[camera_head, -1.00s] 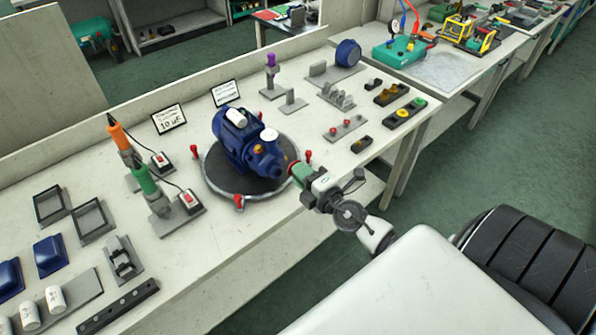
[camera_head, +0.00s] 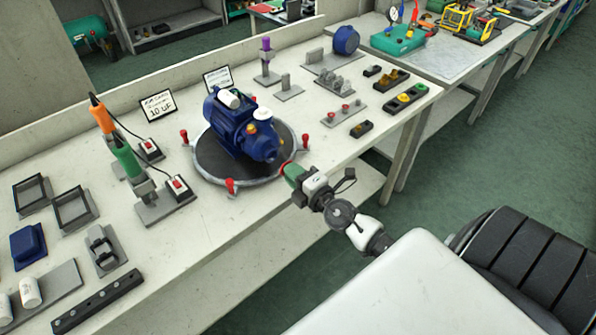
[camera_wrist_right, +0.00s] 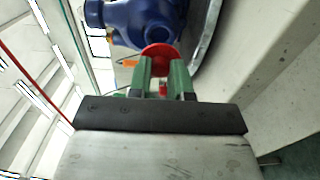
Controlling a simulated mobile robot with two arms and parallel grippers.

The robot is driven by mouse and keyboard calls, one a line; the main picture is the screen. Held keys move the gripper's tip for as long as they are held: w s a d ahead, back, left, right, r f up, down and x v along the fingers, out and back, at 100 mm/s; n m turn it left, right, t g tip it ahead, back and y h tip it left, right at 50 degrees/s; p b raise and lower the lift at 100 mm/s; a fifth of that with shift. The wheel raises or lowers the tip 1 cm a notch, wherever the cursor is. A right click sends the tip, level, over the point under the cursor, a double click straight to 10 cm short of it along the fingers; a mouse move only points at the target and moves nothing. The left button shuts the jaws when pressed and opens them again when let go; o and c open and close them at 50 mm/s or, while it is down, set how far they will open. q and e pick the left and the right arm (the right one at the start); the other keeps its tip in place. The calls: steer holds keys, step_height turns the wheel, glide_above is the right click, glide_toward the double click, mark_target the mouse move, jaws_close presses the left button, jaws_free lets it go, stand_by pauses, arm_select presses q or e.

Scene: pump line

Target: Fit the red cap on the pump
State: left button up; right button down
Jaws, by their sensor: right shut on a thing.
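The blue pump (camera_head: 235,127) sits on a round dark turntable (camera_head: 206,166) with a metal rim, on the bench. It has a white cap on top and its front end faces the right. My right gripper (camera_head: 290,172) is at the front edge of the turntable, just right of and below the pump's front end. In the right wrist view its green fingers (camera_wrist_right: 162,72) are shut on the red cap (camera_wrist_right: 160,52), a round disc seen just ahead of the fingertips. The blue pump body (camera_wrist_right: 148,18) shows beyond the cap; a gap appears between them. My left gripper is not in view.
Red clamps stand around the turntable, one (camera_head: 231,186) at its front and one (camera_head: 305,141) at its right. Orange and green tools (camera_head: 125,158) stand at left. Small part trays (camera_head: 342,112) lie at right. Bare bench lies in front of the turntable.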

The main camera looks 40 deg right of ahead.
steer(key=w, duration=0.3)
steer(key=shift+w+a, duration=0.15)
steer(key=shift+w, duration=0.65)
steer(key=shift+w, duration=0.3)
stand_by(0.9)
steer(key=c, duration=1)
jaws_free()
steer(key=shift+o, duration=0.2)
steer(key=s, duration=0.6)
steer(key=shift+d+b, duration=0.2)
steer(key=shift+b, duration=0.15)
